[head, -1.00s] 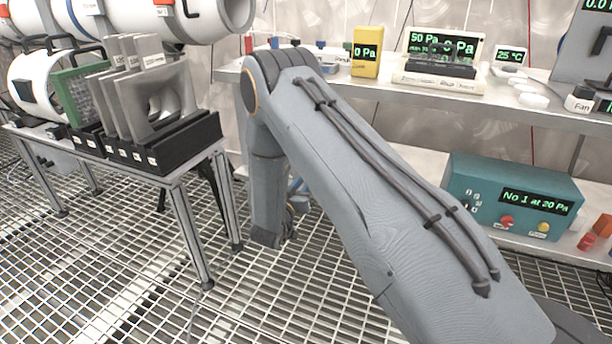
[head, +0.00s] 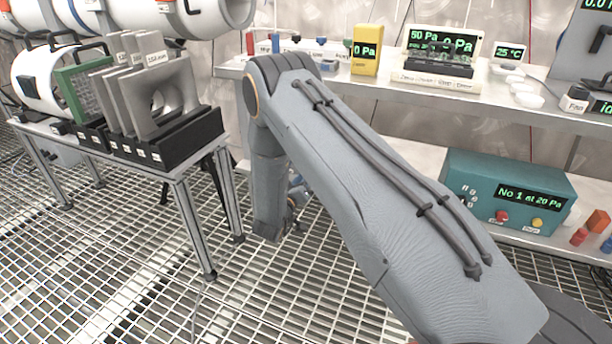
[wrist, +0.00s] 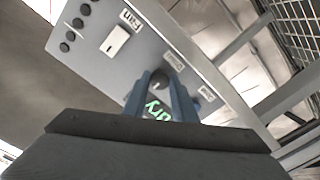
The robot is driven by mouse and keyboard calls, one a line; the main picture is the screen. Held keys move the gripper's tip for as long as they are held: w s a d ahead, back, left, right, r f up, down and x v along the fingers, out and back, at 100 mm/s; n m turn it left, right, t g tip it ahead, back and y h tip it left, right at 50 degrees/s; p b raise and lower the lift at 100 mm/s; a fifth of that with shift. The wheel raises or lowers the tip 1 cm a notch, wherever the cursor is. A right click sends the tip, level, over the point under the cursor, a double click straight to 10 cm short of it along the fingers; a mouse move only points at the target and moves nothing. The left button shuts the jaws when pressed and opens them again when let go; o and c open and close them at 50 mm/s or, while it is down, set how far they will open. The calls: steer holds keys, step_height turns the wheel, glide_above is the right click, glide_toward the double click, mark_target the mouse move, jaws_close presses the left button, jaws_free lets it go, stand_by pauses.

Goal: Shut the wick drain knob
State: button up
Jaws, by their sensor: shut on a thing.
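In the wrist view a grey control panel (wrist: 85,55) fills much of the picture, tilted. A green lit display (wrist: 156,109) shows partly between the fingers. In the head view my gripper's end is hidden low behind my arm.
A steel table (head: 190,181) with black racks of grey plates (head: 165,95) stands at left. A shelf (head: 540,108) with a yellow gauge (head: 367,50) and displays runs along the wall. A teal box (head: 470,170) stands at right. The grated floor (head: 110,270) is open in front.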

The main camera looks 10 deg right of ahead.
steer(key=shift+a, duration=0.15)
steer(key=o, duration=1)
steer(key=shift+o, duration=0.2)
steer(key=p+v, duration=0.1)
steer(key=v, duration=0.6)
steer(key=shift+s+p, duration=0.3)
steer(key=shift+p, duration=0.05)
steer(key=shift+a, duration=0.15)
